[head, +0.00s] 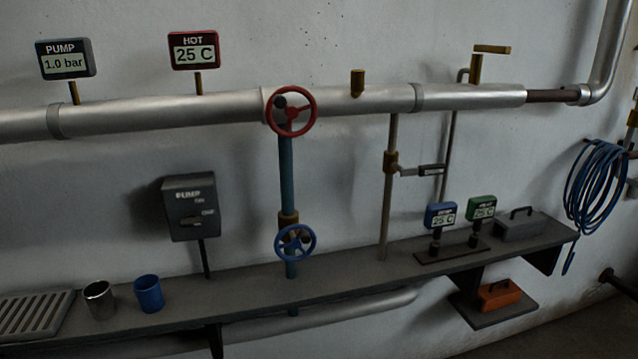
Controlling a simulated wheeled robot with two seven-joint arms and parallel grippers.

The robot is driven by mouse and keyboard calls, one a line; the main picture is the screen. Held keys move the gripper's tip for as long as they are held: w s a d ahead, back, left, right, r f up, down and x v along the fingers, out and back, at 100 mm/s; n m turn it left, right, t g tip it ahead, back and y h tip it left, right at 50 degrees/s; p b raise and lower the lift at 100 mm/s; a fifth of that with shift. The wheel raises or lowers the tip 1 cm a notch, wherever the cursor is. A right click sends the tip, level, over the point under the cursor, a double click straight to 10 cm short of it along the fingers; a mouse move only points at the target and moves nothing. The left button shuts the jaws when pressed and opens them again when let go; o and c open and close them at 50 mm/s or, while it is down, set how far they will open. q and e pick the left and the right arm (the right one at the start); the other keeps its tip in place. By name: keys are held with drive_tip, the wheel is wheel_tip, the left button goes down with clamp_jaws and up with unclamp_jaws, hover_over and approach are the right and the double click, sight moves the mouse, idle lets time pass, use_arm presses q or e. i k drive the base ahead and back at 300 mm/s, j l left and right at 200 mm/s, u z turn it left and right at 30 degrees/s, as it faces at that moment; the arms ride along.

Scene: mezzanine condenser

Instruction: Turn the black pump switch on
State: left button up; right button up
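The black pump switch (192,207) is a dark box on the wall, left of centre in the head view, with "PUMP" lettered at its top. A small rotary knob (193,220) sits on its front among small labels. I cannot clearly read which label the knob points to. A dark conduit runs from the box down to the shelf. The pump gauge (66,60) at the upper left reads 1.0 bar. Neither of my grippers shows in this view.
A grey shelf (345,288) runs below the switch, with a metal cup (99,300), a blue cup (148,294) and a slatted tray (35,316) at left. A red handwheel (291,111) and a blue handwheel (295,243) stand right of the switch. The wall around the switch is mostly clear.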

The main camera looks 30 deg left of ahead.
sight(193, 219)
drive_tip(key=u, duration=1.75)
